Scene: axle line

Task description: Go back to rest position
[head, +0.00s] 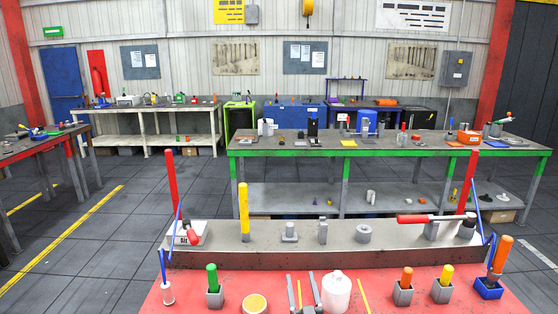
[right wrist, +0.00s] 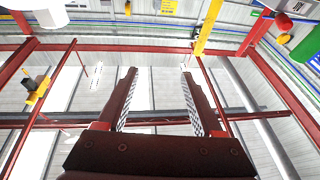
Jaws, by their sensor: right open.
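My right gripper (head: 301,277) shows at the bottom middle of the head view, over the red table (head: 230,285). Its two fingers stand apart with nothing between them. In the right wrist view its fingers (right wrist: 159,73) point up toward the roof beams, open and empty. A white bottle (head: 336,293) appears just right of the fingers in the head view; I cannot tell the gap between them. My left gripper is not in view.
Green, orange and yellow-handled tools in grey holders (head: 214,298) (head: 403,293) (head: 442,291) and a yellow-topped round tin (head: 255,303) stand on the red table. Behind is a grey axle bench (head: 270,258) with metal parts and a red-handled lever (head: 412,219). A green-edged workbench (head: 300,151) stands farther back.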

